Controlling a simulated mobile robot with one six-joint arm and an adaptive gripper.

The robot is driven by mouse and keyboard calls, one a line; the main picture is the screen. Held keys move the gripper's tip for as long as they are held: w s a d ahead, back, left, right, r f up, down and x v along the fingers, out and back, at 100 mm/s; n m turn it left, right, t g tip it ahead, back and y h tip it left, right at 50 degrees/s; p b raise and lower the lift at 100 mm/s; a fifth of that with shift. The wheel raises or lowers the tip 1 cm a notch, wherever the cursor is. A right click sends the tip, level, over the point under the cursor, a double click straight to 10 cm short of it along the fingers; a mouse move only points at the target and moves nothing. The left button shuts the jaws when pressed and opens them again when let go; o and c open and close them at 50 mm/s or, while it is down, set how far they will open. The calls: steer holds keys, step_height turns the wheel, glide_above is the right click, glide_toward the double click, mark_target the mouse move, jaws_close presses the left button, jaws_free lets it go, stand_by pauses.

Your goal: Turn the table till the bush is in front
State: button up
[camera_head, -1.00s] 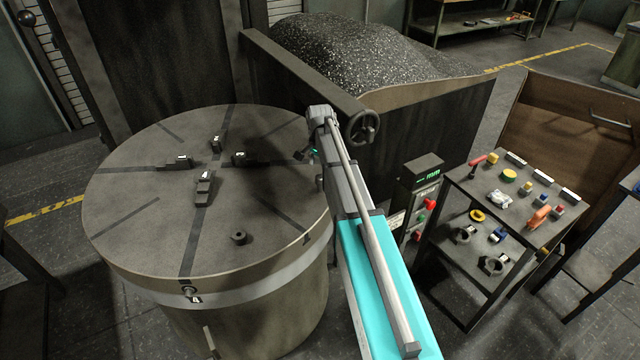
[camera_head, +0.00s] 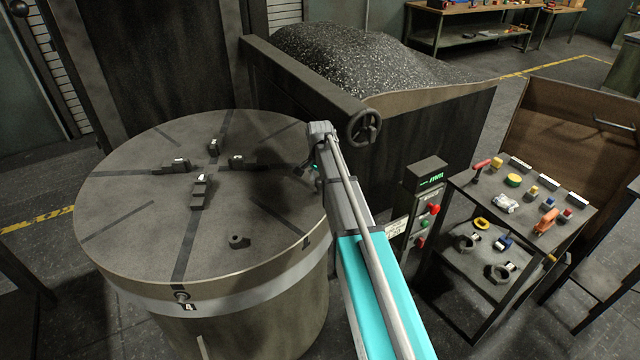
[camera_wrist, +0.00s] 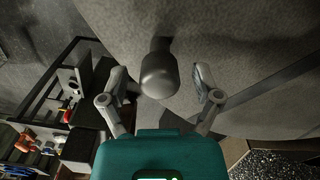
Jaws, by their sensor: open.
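The round table (camera_head: 120,225) stands at the left in the head view, with dark radial slots and a small "4" plate (camera_head: 190,307) on its front rim. My gripper (camera_head: 312,168) is at the table's right edge, partly hidden by my arm. In the wrist view my gripper (camera_wrist: 160,82) is open, its fingers either side of a rounded grey knob (camera_wrist: 159,75), with visible gaps. The table top's bush is not clear in the wrist view.
Several dark stepped blocks (camera_head: 200,190) sit around the table's middle. A bin of dark granules (camera_head: 370,60) and a handwheel (camera_head: 364,127) are behind my arm. A control post with buttons (camera_head: 425,210) and a loaded rack (camera_head: 515,205) stand to the right.

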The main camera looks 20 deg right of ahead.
jaws_close()
stand_by(0.4)
steer(key=shift+w+a, duration=0.1)
